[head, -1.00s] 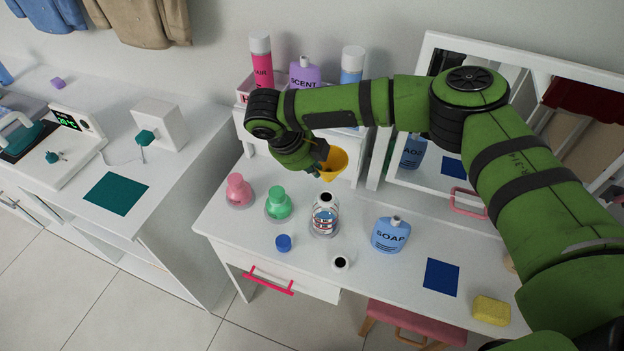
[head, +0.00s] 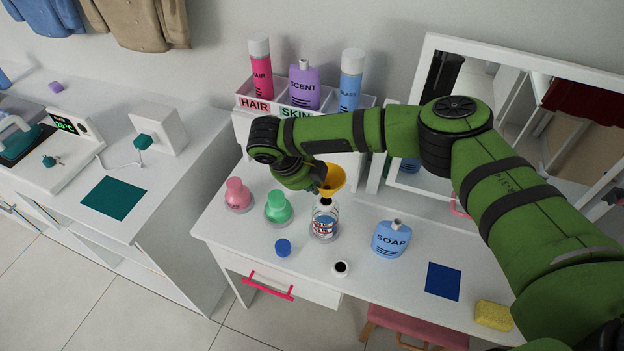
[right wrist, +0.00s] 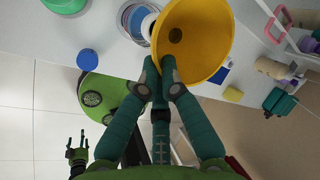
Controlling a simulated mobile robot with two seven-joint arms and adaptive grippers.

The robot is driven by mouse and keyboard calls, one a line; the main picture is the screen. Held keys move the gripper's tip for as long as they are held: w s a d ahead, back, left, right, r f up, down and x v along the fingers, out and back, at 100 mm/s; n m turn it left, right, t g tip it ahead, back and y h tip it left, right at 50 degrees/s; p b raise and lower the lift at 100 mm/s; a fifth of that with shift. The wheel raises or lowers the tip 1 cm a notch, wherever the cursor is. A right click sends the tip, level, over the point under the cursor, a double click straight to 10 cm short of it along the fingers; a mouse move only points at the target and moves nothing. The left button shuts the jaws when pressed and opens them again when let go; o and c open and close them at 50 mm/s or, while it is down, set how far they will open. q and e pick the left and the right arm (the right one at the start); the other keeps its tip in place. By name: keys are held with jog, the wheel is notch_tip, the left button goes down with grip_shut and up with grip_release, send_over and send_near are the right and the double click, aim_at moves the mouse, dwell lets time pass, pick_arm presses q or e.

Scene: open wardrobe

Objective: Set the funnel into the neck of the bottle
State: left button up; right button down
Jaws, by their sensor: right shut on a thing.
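The yellow funnel (head: 335,177) is held by my right gripper (head: 322,184), wide end up and a little tilted. The clear bottle (head: 324,226), with a red, white and blue label, stands upright on the white table. The funnel's lower end is close over the bottle's neck in the head view; I cannot tell whether they touch. In the right wrist view my gripper (right wrist: 160,72) is shut on the rim of the funnel (right wrist: 207,45), which partly hides the bottle (right wrist: 133,18). My left gripper (right wrist: 76,150) shows small there, fingers apart, empty.
A green flask (head: 278,208) and a pink flask (head: 237,195) stand left of the bottle. A blue soap bottle (head: 391,240) stands right. A mirror (head: 430,150) is behind.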

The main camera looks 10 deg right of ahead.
aim_at(327, 186)
jog(key=shift+f, duration=0.45)
dwell(0.5)
jog(key=shift+p, duration=0.3)
jog(key=shift+p, duration=0.5)
dwell(0.9)
jog(key=shift+f+b, duration=0.5)
jog(key=shift+f, duration=1.1)
